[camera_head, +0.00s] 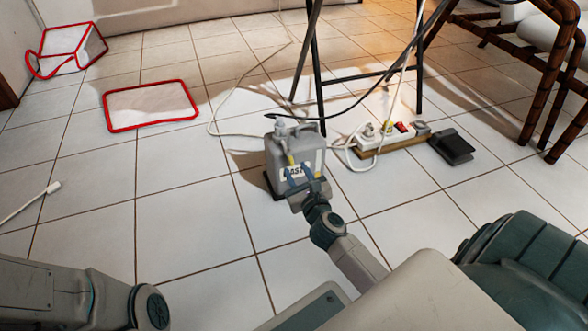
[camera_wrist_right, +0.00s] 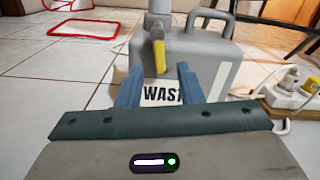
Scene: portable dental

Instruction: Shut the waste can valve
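The grey waste can (camera_head: 312,150) stands upright on the tiled floor in the middle of the head view. Its white label reads "WAST", with the rest hidden by my right gripper. In the right wrist view the can (camera_wrist_right: 215,72) has a grey spout at its top with a yellow valve lever (camera_wrist_right: 159,57) pointing down. My right gripper (camera_head: 298,173) is in front of the can with its two blue fingers apart. In the wrist view the open fingers (camera_wrist_right: 159,84) are below and either side of the lever's lower end; contact cannot be told. My left gripper is out of view.
A power strip (camera_head: 392,136) with plugs and a black pedal (camera_head: 452,147) lie right of the can. A dark metal stand (camera_head: 318,75) rises behind it. A white cable (camera_head: 222,133) runs along the floor.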

